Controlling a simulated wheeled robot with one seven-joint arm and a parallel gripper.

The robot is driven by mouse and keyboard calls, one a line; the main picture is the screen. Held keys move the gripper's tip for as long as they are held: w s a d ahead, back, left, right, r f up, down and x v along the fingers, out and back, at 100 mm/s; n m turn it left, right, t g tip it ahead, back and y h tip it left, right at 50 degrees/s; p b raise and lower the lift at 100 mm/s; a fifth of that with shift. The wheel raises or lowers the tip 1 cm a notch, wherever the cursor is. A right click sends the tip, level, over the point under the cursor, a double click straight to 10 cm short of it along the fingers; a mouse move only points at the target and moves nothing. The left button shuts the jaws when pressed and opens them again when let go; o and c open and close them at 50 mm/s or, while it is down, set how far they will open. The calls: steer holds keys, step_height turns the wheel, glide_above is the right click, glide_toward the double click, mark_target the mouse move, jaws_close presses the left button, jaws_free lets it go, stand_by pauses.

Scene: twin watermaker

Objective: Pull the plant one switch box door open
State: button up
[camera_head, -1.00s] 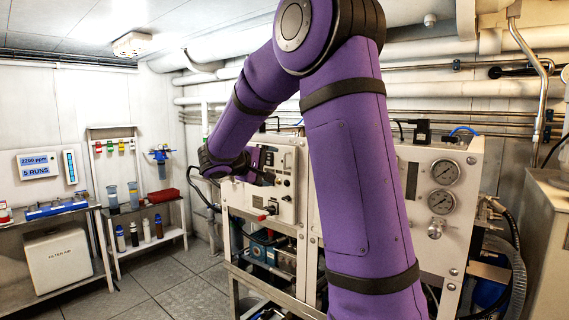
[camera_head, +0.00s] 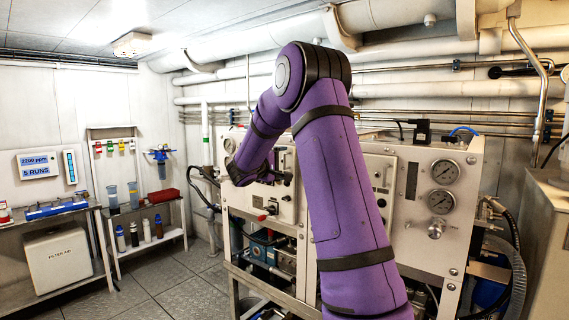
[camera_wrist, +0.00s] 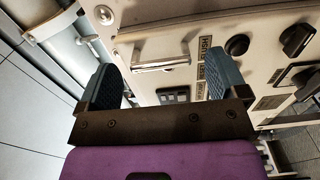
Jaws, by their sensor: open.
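The switch box (camera_head: 286,212) is a pale panel on the rack, partly hidden behind my arm in the head view. The wrist view shows its pale face (camera_wrist: 208,22) with a bright metal bar handle (camera_wrist: 162,67), dark knobs and small labels. I cannot tell from here where the door's edges run. My gripper (camera_wrist: 164,70) is open and empty, its two blue-grey fingers on either side of the handle in the picture. Whether the handle is in depth between the fingers I cannot tell. In the head view my gripper (camera_head: 278,177) is dark and small in front of the box.
Dark knobs (camera_wrist: 237,45) stick out to the right of the handle. Two gauges (camera_head: 443,172) sit on the right panel. Pipes (camera_head: 420,90) run along the back wall. A shelf (camera_head: 160,240) with bottles stands left. The floor (camera_head: 185,280) left of the rack is clear.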

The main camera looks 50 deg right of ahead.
steer(key=shift+w+d, duration=0.1)
steer(key=shift+d, duration=1)
